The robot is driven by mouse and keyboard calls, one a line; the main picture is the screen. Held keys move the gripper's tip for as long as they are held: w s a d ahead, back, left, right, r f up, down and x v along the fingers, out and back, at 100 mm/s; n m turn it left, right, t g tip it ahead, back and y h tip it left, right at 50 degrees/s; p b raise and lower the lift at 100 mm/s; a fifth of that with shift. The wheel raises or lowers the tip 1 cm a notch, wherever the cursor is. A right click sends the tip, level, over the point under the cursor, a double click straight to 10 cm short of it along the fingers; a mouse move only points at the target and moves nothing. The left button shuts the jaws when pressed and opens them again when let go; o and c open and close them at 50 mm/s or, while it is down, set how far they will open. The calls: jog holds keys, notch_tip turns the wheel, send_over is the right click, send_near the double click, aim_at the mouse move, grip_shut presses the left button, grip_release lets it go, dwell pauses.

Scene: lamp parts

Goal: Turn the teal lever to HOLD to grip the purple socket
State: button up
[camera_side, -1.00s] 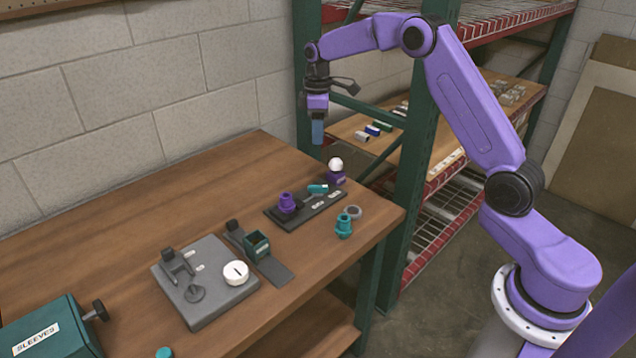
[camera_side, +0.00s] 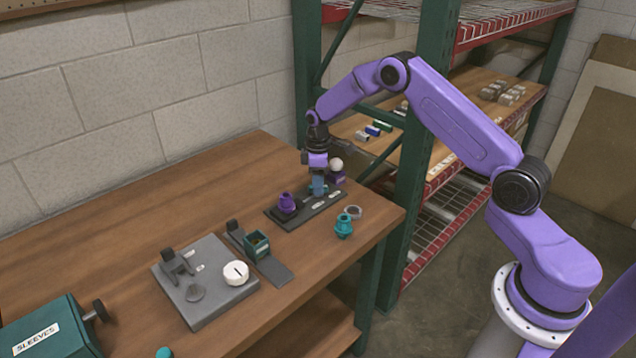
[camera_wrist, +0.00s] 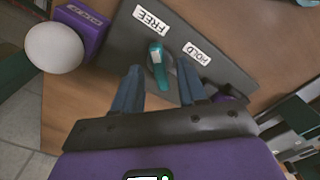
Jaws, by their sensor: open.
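The teal lever (camera_wrist: 156,52) is on a dark plate (camera_wrist: 115,45) and shows between my fingertips in the wrist view. It points nearer the FREE label (camera_wrist: 152,19) than the HOLD label (camera_wrist: 197,54). My gripper (camera_wrist: 160,80) is open, with one blue-grey finger on each side of the lever; I cannot tell whether either touches it. In the side view my gripper (camera_side: 318,190) is down at the plate and hides most of the lever. The purple socket (camera_side: 287,204) stands upright at the plate's left end.
A white bulb (camera_wrist: 55,48) on a purple block (camera_wrist: 86,24) stands close beside the plate. A teal fitting (camera_side: 344,227) and a grey ring (camera_side: 353,212) lie near the table edge. A green box (camera_side: 257,245) and a grey fixture (camera_side: 205,290) stand left of the plate.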

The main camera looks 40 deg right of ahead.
jog(key=shift+f, duration=0.3)
grip_shut()
